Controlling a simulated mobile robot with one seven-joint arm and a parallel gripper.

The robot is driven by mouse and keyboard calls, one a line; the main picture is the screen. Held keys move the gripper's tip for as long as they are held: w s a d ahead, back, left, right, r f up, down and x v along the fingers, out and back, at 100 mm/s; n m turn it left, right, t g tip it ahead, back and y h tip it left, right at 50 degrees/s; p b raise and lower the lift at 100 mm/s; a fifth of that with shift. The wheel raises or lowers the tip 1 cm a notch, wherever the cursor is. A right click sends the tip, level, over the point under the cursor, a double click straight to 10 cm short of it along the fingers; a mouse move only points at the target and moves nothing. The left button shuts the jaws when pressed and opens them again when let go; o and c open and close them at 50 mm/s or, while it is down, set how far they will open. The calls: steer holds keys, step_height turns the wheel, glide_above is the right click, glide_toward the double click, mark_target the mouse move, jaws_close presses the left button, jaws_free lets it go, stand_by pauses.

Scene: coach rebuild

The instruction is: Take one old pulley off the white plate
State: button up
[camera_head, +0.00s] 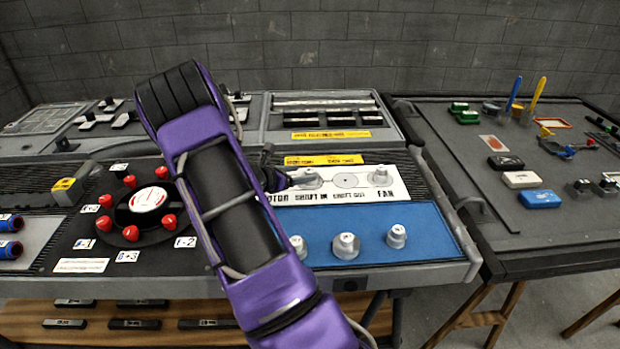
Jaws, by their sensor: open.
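The white plate (345,195) lies at the middle right of the bench, with printed words "MOTOR SHAFT", "SHAFT OUT" and "FAN". A grey pulley (307,179) sits on its left part and another grey pulley (380,176) on its right part. Between them is a flat ring mark (347,181) with no pulley on it. My gripper (280,180) is dark, low and open, just left of the left pulley. My purple arm hides much of it, and I cannot tell whether it touches the pulley.
A blue mat (370,262) in front of the plate bears grey pulleys (346,246); my arm covers its left part. A round black holder (148,205) with red knobs is at left. A second table (510,235) at right carries small boxes and tools.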

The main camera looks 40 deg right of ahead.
steer(key=shift+x, duration=1.15)
jaws_close()
